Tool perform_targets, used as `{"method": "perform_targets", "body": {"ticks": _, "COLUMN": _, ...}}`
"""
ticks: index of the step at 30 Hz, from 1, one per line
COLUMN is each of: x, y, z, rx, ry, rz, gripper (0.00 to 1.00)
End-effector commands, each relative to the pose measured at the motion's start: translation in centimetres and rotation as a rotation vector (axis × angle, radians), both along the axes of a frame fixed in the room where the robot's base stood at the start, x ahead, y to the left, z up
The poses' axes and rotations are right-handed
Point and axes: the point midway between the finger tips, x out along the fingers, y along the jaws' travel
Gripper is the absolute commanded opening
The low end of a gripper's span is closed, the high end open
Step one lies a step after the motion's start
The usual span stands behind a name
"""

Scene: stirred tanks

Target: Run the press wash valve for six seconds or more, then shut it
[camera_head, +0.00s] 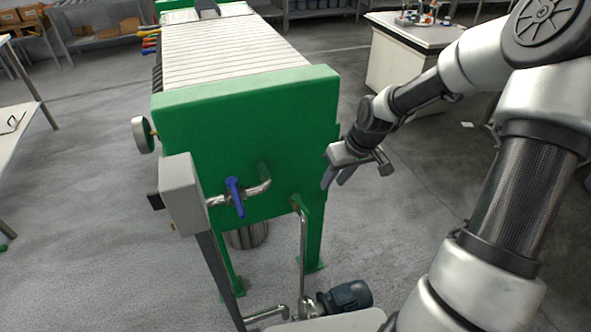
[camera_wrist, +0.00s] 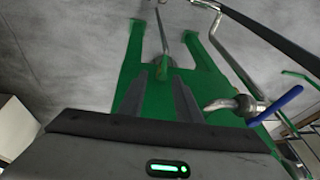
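The press (camera_head: 240,120) has a green end plate and a row of pale plates behind it. The wash valve is on the short metal pipe at the front of this plate. Its blue lever (camera_head: 235,197) stands across the pipe in the head view. The lever also shows at the right of the wrist view (camera_wrist: 278,106), beside my fingers. My gripper (camera_head: 336,182) is to the right of the valve in the head view, by the plate's right edge, apart from the lever. In the wrist view its two fingers (camera_wrist: 160,88) are spread with nothing between them.
A grey box (camera_head: 182,195) on a post stands left of the valve. A pipe and a blue motor pump (camera_head: 345,296) are below. A white bench (camera_head: 405,60) is behind; open floor lies to the right.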

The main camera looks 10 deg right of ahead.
Motion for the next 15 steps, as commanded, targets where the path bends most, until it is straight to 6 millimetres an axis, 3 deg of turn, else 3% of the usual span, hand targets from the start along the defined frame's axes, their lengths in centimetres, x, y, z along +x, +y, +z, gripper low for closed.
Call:
{"method": "perform_targets", "body": {"ticks": 10, "x": 1.6, "y": 0.7, "z": -2.4, "rx": 0.093, "ry": -0.052, "rz": 0.034, "gripper": 0.31}}
{"method": "perform_targets", "body": {"ticks": 15, "x": 2.4, "y": 1.7, "z": -5.3, "rx": 0.093, "ry": -0.05, "rz": 0.036, "gripper": 0.31}}
